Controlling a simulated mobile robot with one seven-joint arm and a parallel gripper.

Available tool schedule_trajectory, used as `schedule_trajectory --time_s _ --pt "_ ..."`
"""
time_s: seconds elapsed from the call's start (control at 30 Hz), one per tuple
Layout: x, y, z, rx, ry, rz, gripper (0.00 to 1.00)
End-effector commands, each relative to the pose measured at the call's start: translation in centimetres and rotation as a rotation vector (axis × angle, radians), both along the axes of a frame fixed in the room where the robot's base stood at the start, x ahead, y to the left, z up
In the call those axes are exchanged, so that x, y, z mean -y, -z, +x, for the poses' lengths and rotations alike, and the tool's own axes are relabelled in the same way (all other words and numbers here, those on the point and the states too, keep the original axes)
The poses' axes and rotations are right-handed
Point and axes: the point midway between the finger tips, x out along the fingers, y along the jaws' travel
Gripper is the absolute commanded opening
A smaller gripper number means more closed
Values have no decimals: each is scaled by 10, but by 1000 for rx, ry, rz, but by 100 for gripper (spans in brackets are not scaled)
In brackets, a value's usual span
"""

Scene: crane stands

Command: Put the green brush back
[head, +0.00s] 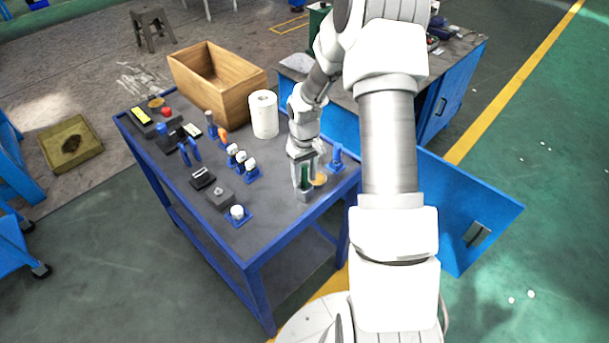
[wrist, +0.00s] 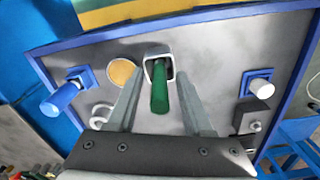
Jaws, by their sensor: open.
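The green brush (wrist: 160,92) stands with its lower end inside a pale square holder (wrist: 149,69) near the table edge; its lower part is hidden in the holder. In the head view the brush (head: 304,176) shows as a green strip above the grey holder (head: 305,195). My gripper (wrist: 159,76) is open, with one finger on each side of the green handle and visible gaps between. In the head view my gripper (head: 304,172) points down over the holder at the table's right end.
A blue post on a base (head: 337,158) and a tan disc (head: 319,180) are close to the holder. A white roll (head: 264,114) and a wooden box (head: 214,104) stand farther back. Several small holders fill the left of the grey tabletop (head: 275,192).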

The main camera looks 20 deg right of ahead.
Motion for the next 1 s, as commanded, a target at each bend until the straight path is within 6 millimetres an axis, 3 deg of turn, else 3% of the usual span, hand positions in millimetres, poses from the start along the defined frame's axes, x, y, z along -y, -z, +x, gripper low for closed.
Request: schedule_trajectory --time_s 0.5,0.77,0.87,1.0 --pt "0 -99 1 4 1 -1 51" --pt "-1 -125 -1 4 0 -3 51" --pt "-5 -141 -5 19 -1 -18 51" --pt "-16 -180 -21 64 6 -53 51"
